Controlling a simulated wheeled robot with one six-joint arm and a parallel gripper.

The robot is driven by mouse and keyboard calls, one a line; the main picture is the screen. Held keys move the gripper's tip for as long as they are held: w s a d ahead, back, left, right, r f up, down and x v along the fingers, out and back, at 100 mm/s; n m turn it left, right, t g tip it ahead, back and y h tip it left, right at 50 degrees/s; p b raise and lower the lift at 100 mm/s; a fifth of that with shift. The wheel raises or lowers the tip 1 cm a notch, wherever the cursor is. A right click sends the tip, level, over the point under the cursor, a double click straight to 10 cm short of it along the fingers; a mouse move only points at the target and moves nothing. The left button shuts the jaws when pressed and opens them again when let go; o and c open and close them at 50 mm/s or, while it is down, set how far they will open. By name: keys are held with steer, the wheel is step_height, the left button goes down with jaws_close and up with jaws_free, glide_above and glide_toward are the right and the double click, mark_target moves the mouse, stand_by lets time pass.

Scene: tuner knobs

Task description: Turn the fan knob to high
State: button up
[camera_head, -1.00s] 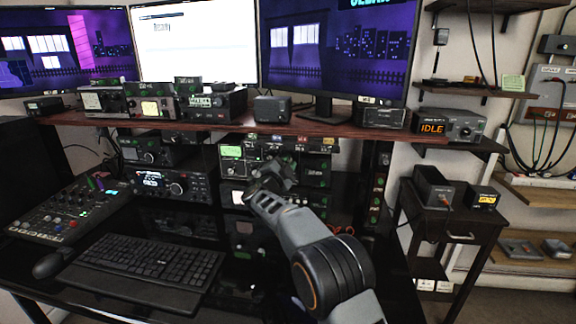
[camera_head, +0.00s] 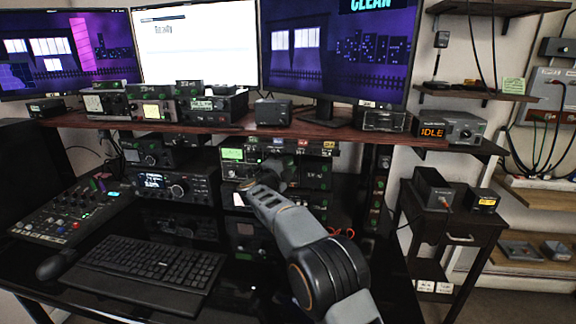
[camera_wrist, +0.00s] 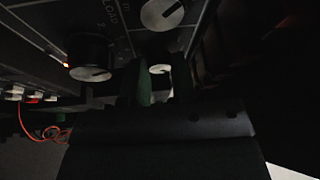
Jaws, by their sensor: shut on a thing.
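My gripper (camera_wrist: 162,84) reaches in at a dark panel with knobs in the wrist view. Its two green-tinted fingers are closed on the sides of a small pale-faced knob (camera_wrist: 160,69). The fingers hide much of this knob, and I cannot read its label or setting. A pale-faced knob (camera_wrist: 163,14) with a dark pointer line sits above it. A black knob (camera_wrist: 90,72) sits to the left, near lettering that seems to read LOAD. In the head view my arm reaches to the stacked radio units (camera_head: 232,154) under the shelf; the fingertips are hidden there.
A wooden shelf (camera_head: 310,129) with several small devices runs just above my arm. A keyboard (camera_head: 150,268) and a mixer panel (camera_head: 70,215) lie on the desk to the left. Orange-red cables (camera_wrist: 55,133) hang at the left in the wrist view.

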steer(key=shift+r, duration=0.1)
steer(key=o, duration=0.6)
steer(key=shift+o, duration=0.2)
steer(key=v, duration=1.3)
steer(key=shift+s+a, duration=0.2)
steer(key=shift+s, duration=0.15)
